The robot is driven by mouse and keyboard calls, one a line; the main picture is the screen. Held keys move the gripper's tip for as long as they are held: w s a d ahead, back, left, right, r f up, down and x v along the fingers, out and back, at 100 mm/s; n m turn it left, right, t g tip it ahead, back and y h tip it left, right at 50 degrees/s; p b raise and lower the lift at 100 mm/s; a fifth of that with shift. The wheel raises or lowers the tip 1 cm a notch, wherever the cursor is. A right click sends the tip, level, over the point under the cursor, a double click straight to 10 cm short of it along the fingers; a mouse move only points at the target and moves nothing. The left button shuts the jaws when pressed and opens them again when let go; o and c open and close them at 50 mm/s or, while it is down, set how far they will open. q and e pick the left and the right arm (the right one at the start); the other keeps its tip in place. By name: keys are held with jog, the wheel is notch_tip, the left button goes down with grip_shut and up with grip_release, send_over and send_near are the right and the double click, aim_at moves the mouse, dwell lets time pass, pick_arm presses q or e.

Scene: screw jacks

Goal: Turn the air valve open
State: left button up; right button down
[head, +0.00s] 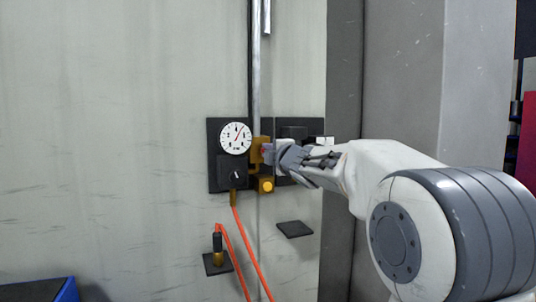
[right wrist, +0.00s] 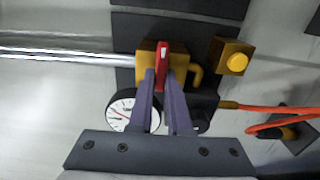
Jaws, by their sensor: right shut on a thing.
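The air valve is a brass body (head: 257,152) on a dark wall plate, in line with a vertical metal pipe. Its red lever (right wrist: 162,62) shows in the right wrist view, lying between the fingertips. The brass body also shows there (right wrist: 146,52). My right gripper (right wrist: 162,76) is shut on the red lever. In the head view the right gripper (head: 270,152) reaches the valve from the right and hides most of the lever. My left gripper is in neither view.
A round white gauge (head: 235,138) sits left of the valve. A yellow round knob (head: 266,185) is just below it. An orange hose (head: 243,245) hangs from a brass fitting. Small dark shelves (head: 295,229) stick out lower down. A blue-edged bin (head: 68,290) is at lower left.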

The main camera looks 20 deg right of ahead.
dwell(0.4)
jog(key=c, duration=0.9)
grip_release()
jog(key=shift+o, duration=0.2)
jog(key=s, duration=1)
jog(key=shift+s+d, duration=0.15)
jog(key=shift+s, duration=0.1)
